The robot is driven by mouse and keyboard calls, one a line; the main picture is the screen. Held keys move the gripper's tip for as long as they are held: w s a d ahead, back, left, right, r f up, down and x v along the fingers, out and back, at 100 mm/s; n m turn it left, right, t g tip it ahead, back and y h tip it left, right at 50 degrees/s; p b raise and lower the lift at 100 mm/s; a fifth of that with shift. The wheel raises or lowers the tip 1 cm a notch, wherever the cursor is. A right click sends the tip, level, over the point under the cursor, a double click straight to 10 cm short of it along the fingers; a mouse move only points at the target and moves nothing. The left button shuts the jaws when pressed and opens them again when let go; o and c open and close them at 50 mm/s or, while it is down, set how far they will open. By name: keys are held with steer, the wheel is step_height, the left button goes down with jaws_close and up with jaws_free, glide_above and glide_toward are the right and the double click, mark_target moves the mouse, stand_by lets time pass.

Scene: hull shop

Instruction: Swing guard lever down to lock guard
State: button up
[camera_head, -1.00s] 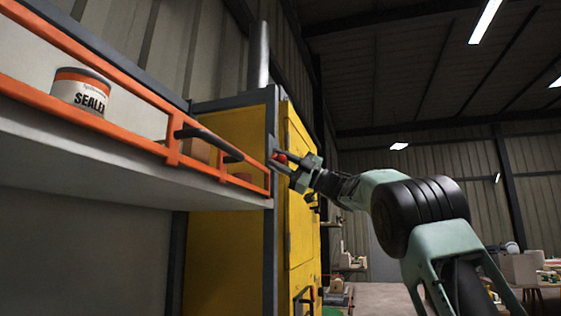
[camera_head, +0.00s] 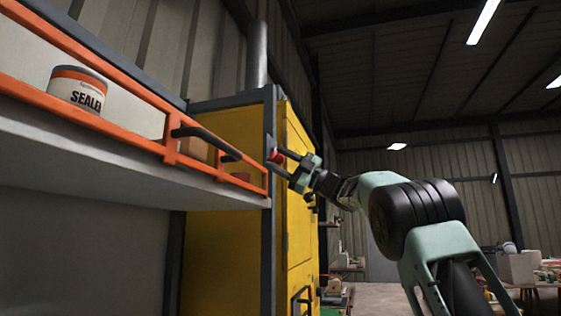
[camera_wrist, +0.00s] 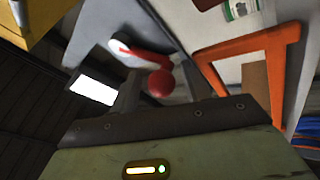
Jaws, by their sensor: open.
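The guard is an orange rail (camera_head: 95,118) along the shelf's front edge; its orange frame (camera_wrist: 245,48) also shows in the wrist view. The guard lever is a red arm (camera_wrist: 140,50) ending in a round red knob (camera_wrist: 160,83), on a white pivot on a grey panel. In the head view the red knob (camera_head: 277,156) shows at the rail's far end, by the grey post. My gripper (camera_head: 275,162) is open with its fingertips at the knob. The knob looks close to or between the fingers; whether they touch is unclear.
A sealer can (camera_head: 77,92) and a brown box (camera_head: 194,149) stand on the shelf (camera_head: 100,160) behind the rail. A black handle (camera_head: 206,142) juts from the rail. A yellow cabinet (camera_head: 225,240) stands beyond. Open room lies to the right, with benches far back.

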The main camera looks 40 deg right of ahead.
steer(key=b+v, duration=0.5)
steer(key=v, duration=1.2)
steer(key=shift+d, duration=0.15)
